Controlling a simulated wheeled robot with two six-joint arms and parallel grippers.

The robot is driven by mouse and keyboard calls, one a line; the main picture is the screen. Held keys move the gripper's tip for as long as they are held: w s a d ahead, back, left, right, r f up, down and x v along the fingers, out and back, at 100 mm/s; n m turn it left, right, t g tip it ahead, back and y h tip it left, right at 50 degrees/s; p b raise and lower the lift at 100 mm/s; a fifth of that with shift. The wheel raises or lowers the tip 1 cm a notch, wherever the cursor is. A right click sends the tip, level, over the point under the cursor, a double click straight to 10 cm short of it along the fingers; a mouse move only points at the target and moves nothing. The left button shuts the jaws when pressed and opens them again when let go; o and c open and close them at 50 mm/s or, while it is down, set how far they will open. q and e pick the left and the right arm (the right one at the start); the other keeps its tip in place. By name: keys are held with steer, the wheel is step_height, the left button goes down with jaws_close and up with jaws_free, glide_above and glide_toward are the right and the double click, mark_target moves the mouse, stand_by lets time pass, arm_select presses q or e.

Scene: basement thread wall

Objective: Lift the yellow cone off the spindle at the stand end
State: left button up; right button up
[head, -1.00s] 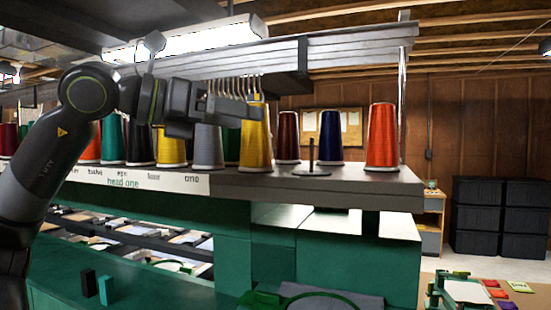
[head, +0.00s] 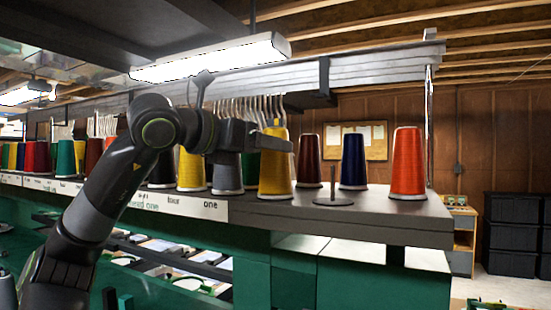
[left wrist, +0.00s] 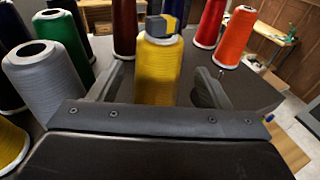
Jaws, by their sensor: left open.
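The yellow cone (head: 275,177) stands upright on the end part of the grey shelf, to the right of the label strip. Its spindle is hidden inside it. My left gripper (head: 272,140) is open at the cone's upper part. In the left wrist view, the two fingers (left wrist: 161,72) stand one on each side of the yellow cone (left wrist: 157,85), with a gap visible on both sides. A small grey block shows at the cone's top there; I cannot tell what it is. My right gripper is not in view.
An empty spindle (head: 333,185) stands right of the cone. Behind are a dark red cone (head: 309,160) and a blue cone (head: 353,160); an orange cone (head: 407,165) is at the right. A grey cone (head: 227,173) is close on the left. A grey rail (head: 380,58) runs overhead.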

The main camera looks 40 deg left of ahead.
mark_target(282, 156)
arm_select(q)
steer(key=shift+w+f, duration=0.3)
steer(key=shift+w, duration=0.25)
steer(key=w, duration=0.1)
steer(key=w+f+p, duration=0.1)
steer(key=w, duration=0.2)
steer(key=shift+w+d+f, duration=0.1)
steer(key=shift+w+f, duration=0.05)
steer(key=shift+f, duration=0.1)
steer(key=shift+c, duration=0.4)
steer(key=c, duration=1.1)
steer(key=shift+o, duration=0.2)
step_height(282, 156, up, 9)
steer(key=p, duration=0.5)
steer(key=shift+d+f, duration=0.1)
steer(key=shift+r+p, duration=0.3)
steer(key=shift+r, duration=0.35)
